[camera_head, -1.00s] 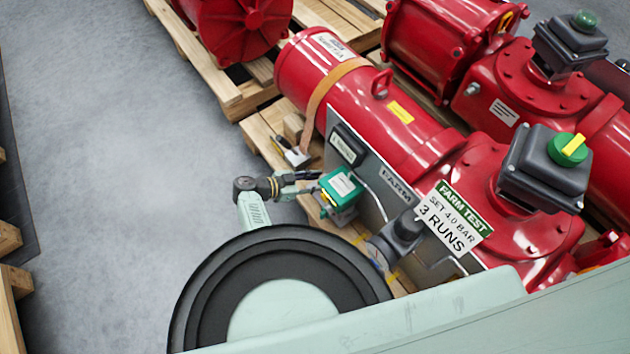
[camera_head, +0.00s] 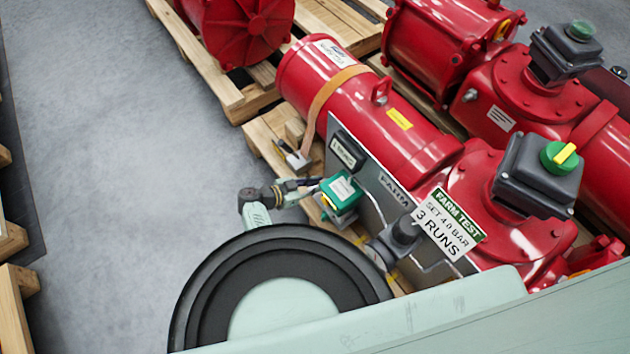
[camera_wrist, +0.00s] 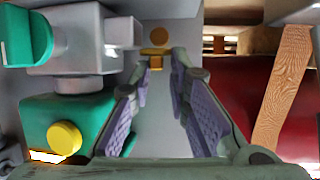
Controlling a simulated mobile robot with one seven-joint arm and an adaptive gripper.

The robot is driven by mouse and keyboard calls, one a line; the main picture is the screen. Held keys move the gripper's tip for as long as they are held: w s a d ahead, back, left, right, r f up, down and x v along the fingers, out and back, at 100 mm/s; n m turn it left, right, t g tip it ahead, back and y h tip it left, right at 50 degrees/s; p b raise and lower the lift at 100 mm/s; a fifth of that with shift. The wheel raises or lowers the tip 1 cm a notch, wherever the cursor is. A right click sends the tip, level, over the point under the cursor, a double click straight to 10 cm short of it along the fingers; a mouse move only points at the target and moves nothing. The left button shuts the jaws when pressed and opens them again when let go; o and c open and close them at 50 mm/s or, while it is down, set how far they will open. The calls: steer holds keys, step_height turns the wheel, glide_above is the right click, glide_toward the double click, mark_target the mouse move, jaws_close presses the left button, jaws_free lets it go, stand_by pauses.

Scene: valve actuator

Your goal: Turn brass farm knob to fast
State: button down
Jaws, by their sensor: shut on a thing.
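The brass knob (camera_wrist: 155,60) shows in the wrist view as a small brass piece on the grey panel, with a brass disc just beyond it. My gripper (camera_wrist: 163,62) has purple-padded fingers that converge on the knob, one on each side, and is shut on it. In the head view my gripper (camera_head: 308,187) reaches the panel side beside the green box (camera_head: 341,192). The knob is hidden there. The grey panel (camera_head: 372,180) carries a FARM label. I cannot read any fast or slow marking.
A green box with a yellow button (camera_wrist: 64,138) and a grey block with a green knob (camera_wrist: 25,38) stand close left of my fingers. A red cylinder (camera_head: 365,100) with a tan strap lies behind. A FARM TEST sign (camera_head: 449,224) hangs at right.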

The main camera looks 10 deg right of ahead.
steer(key=shift+s+d+f, duration=0.25)
steer(key=shift+s+d, duration=0.15)
steer(key=shift+s, duration=0.1)
steer(key=c, duration=1.7)
jaws_free()
steer(key=shift+o, duration=0.2)
steer(key=shift+w, duration=0.1)
steer(key=shift+a+r, duration=0.1)
steer(key=shift+a, duration=0.1)
steer(key=v, duration=1.1)
steer(key=shift+a, duration=0.35)
steer(key=shift+r, duration=0.2)
steer(key=shift+c, duration=0.5)
